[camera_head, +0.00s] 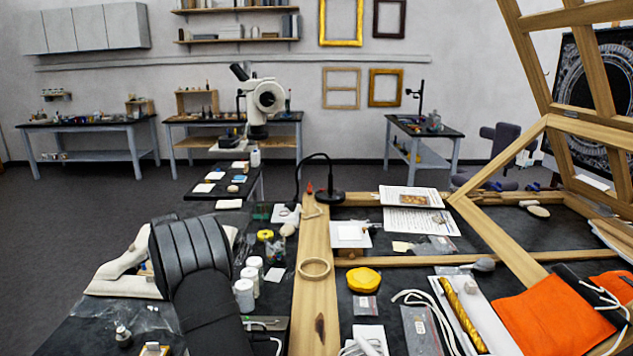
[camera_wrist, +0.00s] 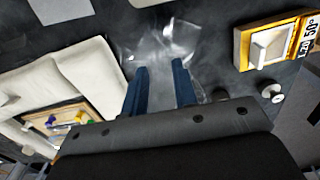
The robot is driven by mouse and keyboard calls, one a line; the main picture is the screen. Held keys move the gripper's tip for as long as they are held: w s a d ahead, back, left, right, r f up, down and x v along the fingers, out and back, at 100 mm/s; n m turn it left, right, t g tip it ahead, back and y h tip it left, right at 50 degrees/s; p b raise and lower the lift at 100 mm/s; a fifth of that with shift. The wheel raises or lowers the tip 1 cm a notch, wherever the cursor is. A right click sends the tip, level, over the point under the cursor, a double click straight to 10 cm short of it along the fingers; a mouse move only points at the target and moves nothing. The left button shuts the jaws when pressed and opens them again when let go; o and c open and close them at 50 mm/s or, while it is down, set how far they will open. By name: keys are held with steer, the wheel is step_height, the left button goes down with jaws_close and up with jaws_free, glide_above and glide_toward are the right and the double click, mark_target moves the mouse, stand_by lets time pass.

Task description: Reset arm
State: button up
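My gripper (camera_wrist: 159,65) shows in the wrist view with two blue fingers set apart and nothing between them. It points down over the dark table top, with clear crumpled plastic (camera_wrist: 170,42) beyond the fingertips. I cannot tell the height of the fingertips above the plastic. In the head view a dark ribbed part, which looks like my arm, stands at the lower left and covers part of the table. My fingers cannot be made out in the head view.
White padded pieces (camera_wrist: 75,75) lie left of my gripper, and a yellow-edged box (camera_wrist: 275,42) lies right. White jars (camera_head: 244,294) stand right of the dark ribbed part. A wooden frame, a gooseneck lamp (camera_head: 331,196) and a gilt strip (camera_head: 462,314) are further right.

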steer(key=a+f, duration=0.2)
steer(key=f, duration=0.2)
steer(key=shift+s+a+f, duration=0.1)
steer(key=shift+a+f, duration=0.1)
steer(key=shift+a, duration=0.2)
steer(key=shift+f, duration=0.6)
steer(key=o, duration=0.9)
steer(key=shift+c, duration=0.2)
steer(key=o, duration=0.3)
steer(key=shift+r, duration=0.15)
steer(key=o, duration=0.5)
steer(key=d+r+m, duration=0.1)
steer(key=r, duration=0.1)
steer(key=s+d+r+m, duration=0.1)
steer(key=r, duration=0.1)
steer(key=d+r, duration=0.1)
steer(key=r, duration=0.1)
steer(key=shift+s+r+m, duration=0.1)
steer(key=shift+s+m, duration=0.05)
steer(key=shift+m, duration=0.25)
steer(key=shift+c, duration=0.2)
steer(key=s+d+r+m, duration=0.8)
steer(key=d+r, duration=0.1)
steer(key=r, duration=0.2)
steer(key=s+d+r+m, duration=0.7)
steer(key=s+d+r, duration=0.1)
steer(key=r, duration=0.3)
step_height(320, 180, down, 10)
